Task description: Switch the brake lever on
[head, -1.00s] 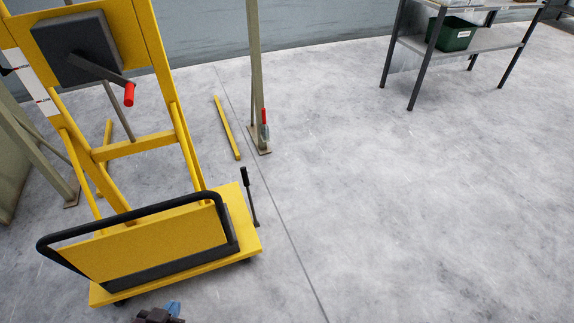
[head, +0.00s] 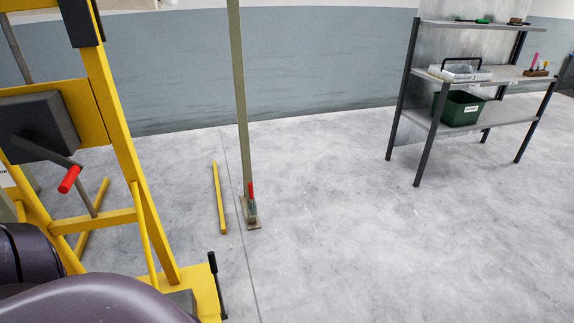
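A black upright lever (head: 216,283) stands at the right side of the yellow cart's base (head: 205,290), in the lower left of the head view. It leans slightly, with its thicker grip at the top. The frames do not show a label telling whether it is the brake lever or whether it is on. A crank with a red handle (head: 69,179) is on the dark box of the yellow frame (head: 120,140). My purple-grey arm links cover the lower left and hide much of the base. Neither of my grippers is in view.
A thin post (head: 240,100) with a small red-handled clamp (head: 251,190) at its foot stands behind the cart. A yellow bar (head: 219,198) lies on the floor. A metal shelf (head: 490,75) holds a green bin (head: 459,108).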

